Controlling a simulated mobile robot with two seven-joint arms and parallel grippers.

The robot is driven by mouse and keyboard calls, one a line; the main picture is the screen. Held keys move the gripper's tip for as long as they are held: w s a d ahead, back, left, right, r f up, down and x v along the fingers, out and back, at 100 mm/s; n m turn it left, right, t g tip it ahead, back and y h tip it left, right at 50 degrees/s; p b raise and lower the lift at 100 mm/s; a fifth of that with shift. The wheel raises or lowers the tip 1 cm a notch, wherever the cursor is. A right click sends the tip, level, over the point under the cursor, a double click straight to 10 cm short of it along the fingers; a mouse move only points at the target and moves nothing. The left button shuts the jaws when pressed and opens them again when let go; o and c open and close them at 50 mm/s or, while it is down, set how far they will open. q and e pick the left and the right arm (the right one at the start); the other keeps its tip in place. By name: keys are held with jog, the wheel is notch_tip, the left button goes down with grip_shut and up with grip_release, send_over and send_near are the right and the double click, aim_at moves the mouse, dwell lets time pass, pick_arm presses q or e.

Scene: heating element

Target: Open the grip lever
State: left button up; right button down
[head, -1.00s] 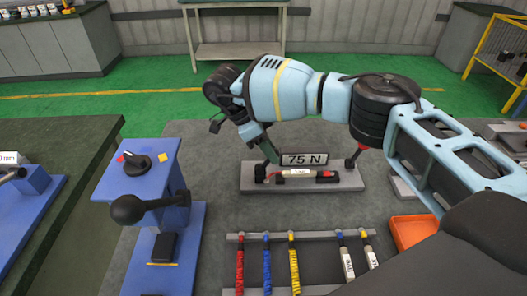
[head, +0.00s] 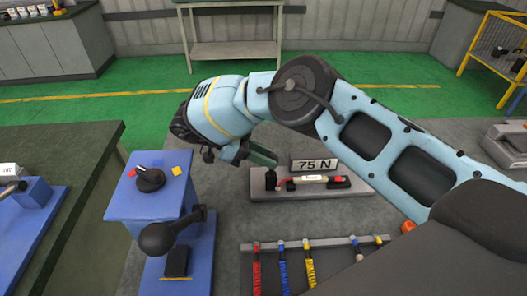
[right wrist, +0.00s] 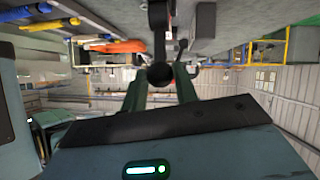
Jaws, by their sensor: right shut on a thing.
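A grey base (head: 355,188) with a "75 N" plate (head: 314,165) stands mid-table in the head view. A red and white rod (head: 308,180) lies along it, with a dark upright piece (head: 270,179) at its left end. My right gripper (head: 264,156) comes from the left, its green fingers at that end. In the right wrist view, the fingers (right wrist: 160,85) close around a black round-ended lever (right wrist: 160,75), which I take for the grip lever. The head view mostly hides this grasp. My left gripper is not in view.
A blue stand (head: 150,208) with a black ball handle (head: 157,238) is at left. A rack (head: 330,243) with coloured springs lies in front. My right arm covers much of the right side.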

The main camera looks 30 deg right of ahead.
jog(key=shift+a+h, duration=0.2)
jog(key=shift+h, duration=0.1)
dwell(0.4)
jog(key=c, duration=1.1)
grip_release()
jog(key=shift+a+f, duration=0.1)
jog(key=shift+w, duration=0.1)
